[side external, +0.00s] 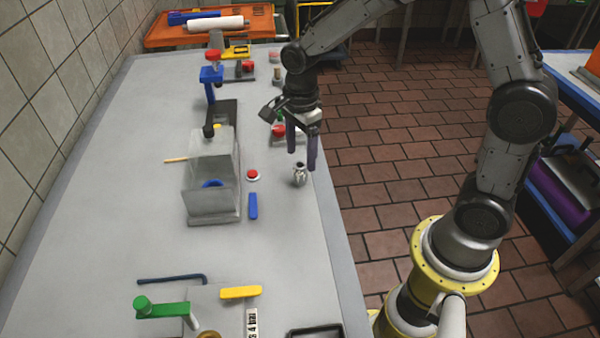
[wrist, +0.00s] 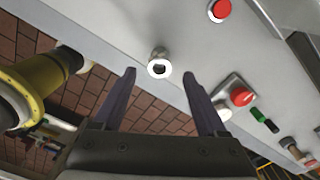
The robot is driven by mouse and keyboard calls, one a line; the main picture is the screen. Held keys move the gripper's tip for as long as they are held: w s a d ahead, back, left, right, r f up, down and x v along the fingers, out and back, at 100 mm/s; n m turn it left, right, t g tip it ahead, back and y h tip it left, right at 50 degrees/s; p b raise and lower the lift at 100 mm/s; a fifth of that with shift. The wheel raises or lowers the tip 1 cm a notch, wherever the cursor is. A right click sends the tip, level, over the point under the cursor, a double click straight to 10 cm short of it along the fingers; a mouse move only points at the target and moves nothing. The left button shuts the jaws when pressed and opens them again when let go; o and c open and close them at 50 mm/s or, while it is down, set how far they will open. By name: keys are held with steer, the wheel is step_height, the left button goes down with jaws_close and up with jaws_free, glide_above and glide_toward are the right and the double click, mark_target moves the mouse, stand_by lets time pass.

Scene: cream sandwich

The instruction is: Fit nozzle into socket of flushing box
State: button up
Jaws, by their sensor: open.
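The nozzle (side external: 299,175) is a small metal piece standing upright on the table near its right edge. My gripper (side external: 303,165) is open and empty, just above the nozzle, with purple-grey fingers pointing down. In the wrist view its two fingers (wrist: 160,73) stand wide apart. The flushing box (side external: 211,205) is a grey, clear-walled box left of the nozzle, with a blue ring-shaped part (side external: 212,184) inside. I cannot make out its socket clearly.
A red button (side external: 252,175) and a blue bar (side external: 253,206) lie between box and nozzle. A red-button unit (side external: 279,130) stands behind my gripper. A green-handled fixture (side external: 160,308), yellow bar (side external: 240,292) and black tray (side external: 314,331) are at the front. The table's middle front is clear.

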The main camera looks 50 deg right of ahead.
mark_target(301, 164)
steer(key=shift+f, duration=2)
jaws_close()
